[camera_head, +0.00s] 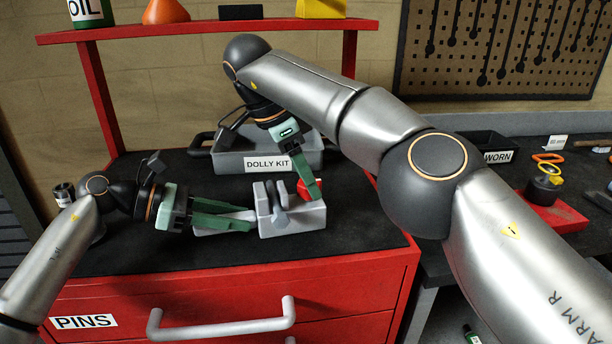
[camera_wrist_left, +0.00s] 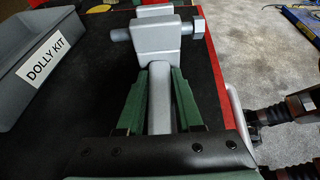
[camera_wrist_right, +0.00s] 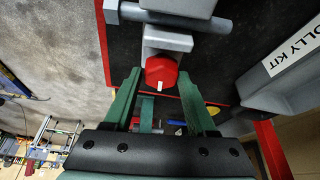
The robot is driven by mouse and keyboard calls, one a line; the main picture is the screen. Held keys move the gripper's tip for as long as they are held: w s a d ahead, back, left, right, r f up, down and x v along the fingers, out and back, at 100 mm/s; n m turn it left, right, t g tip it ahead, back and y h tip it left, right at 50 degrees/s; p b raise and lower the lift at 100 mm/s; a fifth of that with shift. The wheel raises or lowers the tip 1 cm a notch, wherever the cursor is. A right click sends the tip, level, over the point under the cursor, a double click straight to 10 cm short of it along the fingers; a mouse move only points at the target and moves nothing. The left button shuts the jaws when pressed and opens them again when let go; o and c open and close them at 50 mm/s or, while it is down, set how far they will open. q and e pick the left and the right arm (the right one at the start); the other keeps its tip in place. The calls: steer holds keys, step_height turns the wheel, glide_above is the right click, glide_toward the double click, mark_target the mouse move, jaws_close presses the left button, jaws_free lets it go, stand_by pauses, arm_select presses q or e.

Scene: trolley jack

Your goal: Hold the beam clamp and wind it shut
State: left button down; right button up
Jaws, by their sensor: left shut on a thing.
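The grey beam clamp (camera_head: 292,218) stands on the black top of the red trolley, with a bolt through its upper part. Its grey bar (camera_wrist_left: 160,95) points toward my left gripper (camera_head: 252,219). My left gripper is shut on this bar, one green finger on each side, as the left wrist view shows. The clamp's red knob (camera_wrist_right: 161,72) has a white mark. My right gripper (camera_wrist_right: 160,80) is open, with its fingertips on either side of the knob and visible gaps. In the head view its finger partly hides the knob (camera_head: 306,187).
A grey bin (camera_head: 225,160) labelled DOLLY KIT stands behind the clamp. A red shelf (camera_head: 200,29) crosses above the back. A dark WORN bin (camera_head: 480,150) and a red tray (camera_head: 556,212) sit on the right bench. The trolley top's front left is clear.

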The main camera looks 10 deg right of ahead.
steer(key=o, duration=0.4)
steer(key=shift+c, duration=0.2)
steer(key=shift+n, duration=0.5)
